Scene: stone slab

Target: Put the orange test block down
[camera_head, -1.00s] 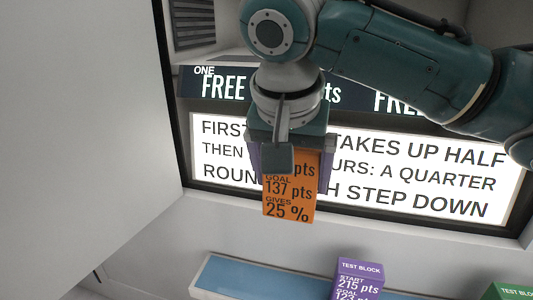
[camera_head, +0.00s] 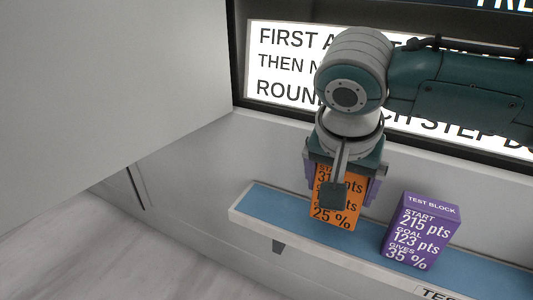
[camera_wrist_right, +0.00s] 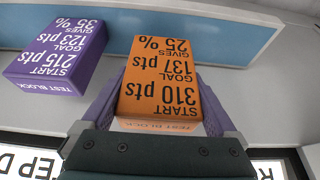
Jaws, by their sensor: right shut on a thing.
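The orange test block (camera_head: 340,213) is held upright in my right gripper (camera_head: 341,185), with its lower part in front of the blue-topped shelf (camera_head: 262,203). It reads 25 % at the bottom. In the right wrist view the orange block (camera_wrist_right: 160,75) sits between the purple fingers of my right gripper (camera_wrist_right: 160,110), which is shut on it. The block's lower end overlaps the blue strip (camera_wrist_right: 275,35) there. I cannot tell whether it touches the shelf. My left gripper is not in view.
A purple test block (camera_head: 421,232) stands on the shelf to the right of the orange block, and it also shows in the right wrist view (camera_wrist_right: 60,55). The shelf's left end is bare. A lit sign (camera_head: 285,60) is behind my arm. A pale panel (camera_head: 110,90) fills the left.

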